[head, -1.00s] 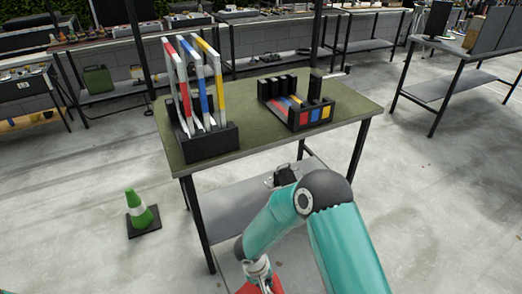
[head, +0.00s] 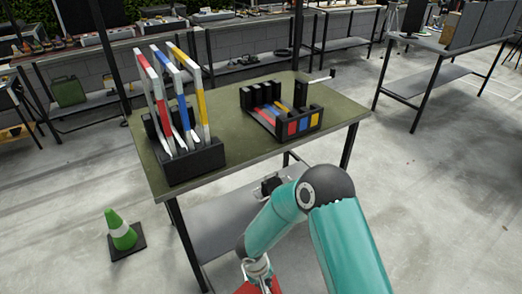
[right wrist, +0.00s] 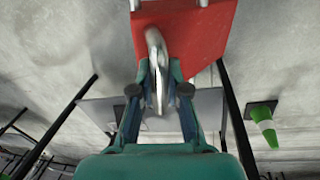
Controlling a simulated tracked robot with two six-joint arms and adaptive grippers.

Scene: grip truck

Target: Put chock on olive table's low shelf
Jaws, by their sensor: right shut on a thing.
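The chock is a red block (right wrist: 195,38) with a silver handle (right wrist: 156,55). My right gripper (right wrist: 160,88) is shut on the handle in the right wrist view. In the head view only a red corner of the chock (head: 262,287) shows at the bottom edge, below my teal right arm. The olive table (head: 235,150) stands ahead of my right arm. Its grey low shelf (head: 218,222) shows between the legs, partly hidden by my arm. The chock appears on the near side of the table, apart from the shelf. My left gripper is not in view.
A dark object (head: 270,186) shows at the shelf, partly behind my arm. A black rack with upright coloured frames (head: 185,160) and a black tray (head: 290,127) stand on the tabletop. A green cone (head: 122,232) stands on the floor left of the table. Floor to the right is clear.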

